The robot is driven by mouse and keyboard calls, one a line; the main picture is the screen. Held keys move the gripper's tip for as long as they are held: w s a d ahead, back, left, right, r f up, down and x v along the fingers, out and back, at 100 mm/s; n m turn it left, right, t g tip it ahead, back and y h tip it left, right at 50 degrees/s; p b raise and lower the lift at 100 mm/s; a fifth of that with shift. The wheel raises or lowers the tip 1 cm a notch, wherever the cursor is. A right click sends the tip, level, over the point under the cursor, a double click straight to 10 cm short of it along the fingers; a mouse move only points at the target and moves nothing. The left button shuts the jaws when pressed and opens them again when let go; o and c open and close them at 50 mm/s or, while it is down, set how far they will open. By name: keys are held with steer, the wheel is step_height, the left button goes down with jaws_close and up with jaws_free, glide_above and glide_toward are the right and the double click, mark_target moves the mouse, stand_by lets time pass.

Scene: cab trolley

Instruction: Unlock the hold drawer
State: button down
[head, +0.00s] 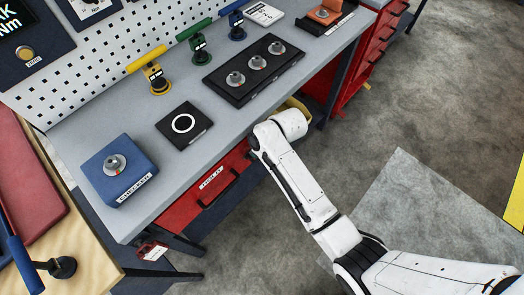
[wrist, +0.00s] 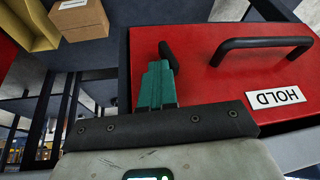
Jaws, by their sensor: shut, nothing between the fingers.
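The red hold drawer (head: 190,203) sits under the bench top in the head view, with its label and dark handle facing out. In the wrist view its red front (wrist: 200,75) fills the right side, with the black bar handle (wrist: 262,43) and an upside-down HOLD label (wrist: 276,97). A small black lever-like part (wrist: 169,54) stands on the drawer front near its left edge. My gripper (wrist: 157,68) is shut and empty, its teal fingertips right by that part; I cannot tell whether they touch. In the head view my arm hides the gripper.
The bench top (head: 225,115) holds a blue checker box (head: 118,170), a black ring plate (head: 184,124) and a black block with several knobs (head: 255,70). A yellow bin (wrist: 30,25) and cardboard box (wrist: 78,20) lie beyond the drawer's left. Floor (head: 440,130) at right is clear.

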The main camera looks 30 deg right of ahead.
mark_target(249, 158)
steer(key=a+t+h, duration=0.1)
steer(key=h, duration=0.1)
steer(key=a+n+h+b, duration=0.1)
steer(key=h, duration=0.1)
steer(key=s+a+t+h+b, duration=0.1)
steer(key=h, duration=0.2)
steer(key=shift+a+f+n+t, duration=0.1)
steer(key=shift+f+n+t, duration=0.15)
steer(key=shift+n+t, duration=0.05)
steer(key=h+b, duration=0.1)
steer(key=a+t+h+b, duration=0.1)
steer(key=h+b, duration=0.1)
steer(key=shift+s+f+n+h, duration=0.1)
steer(key=shift+s+n+h, duration=0.1)
steer(key=shift+n+h, duration=0.15)
steer(key=shift+r+p, duration=0.65)
steer(key=shift+r, duration=0.15)
steer(key=shift+r, duration=0.1)
